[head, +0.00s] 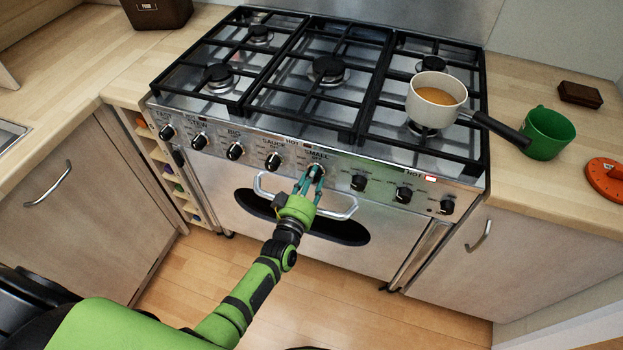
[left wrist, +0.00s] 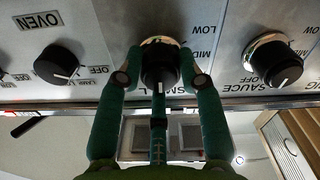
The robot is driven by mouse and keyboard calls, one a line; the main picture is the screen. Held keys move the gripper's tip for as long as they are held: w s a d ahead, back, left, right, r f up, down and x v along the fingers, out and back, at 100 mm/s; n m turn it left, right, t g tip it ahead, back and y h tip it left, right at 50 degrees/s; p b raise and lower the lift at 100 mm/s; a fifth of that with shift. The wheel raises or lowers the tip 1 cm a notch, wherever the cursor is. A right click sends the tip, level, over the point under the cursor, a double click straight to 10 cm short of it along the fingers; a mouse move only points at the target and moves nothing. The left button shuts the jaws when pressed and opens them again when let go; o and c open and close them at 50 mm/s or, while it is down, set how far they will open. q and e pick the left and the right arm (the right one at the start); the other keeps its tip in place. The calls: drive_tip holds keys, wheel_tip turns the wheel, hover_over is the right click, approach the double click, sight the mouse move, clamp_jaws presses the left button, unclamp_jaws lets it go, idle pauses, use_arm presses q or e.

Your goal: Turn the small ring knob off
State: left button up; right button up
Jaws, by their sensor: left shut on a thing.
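In the head view the knob (head: 316,168) is mostly covered by my gripper. My left gripper (left wrist: 160,75) is shut on the knob, one green finger on each side. In the head view my left gripper (head: 311,182) reaches the panel from below. My right gripper is not in view.
The sauce knob (left wrist: 274,64) and oven knob (left wrist: 60,62) flank the small knob closely. An oven handle (head: 340,213) runs below the panel. A pot (head: 428,108) of orange liquid stands on the right of the hob (head: 330,130), its handle (head: 502,129) sticking out right toward a green mug (head: 548,134).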

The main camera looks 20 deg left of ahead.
use_arm(q)
drive_tip(key=o, duration=1.1)
drive_tip(key=shift+o, duration=0.2)
drive_tip(key=s, duration=1.2)
drive_tip(key=shift+a, duration=0.25)
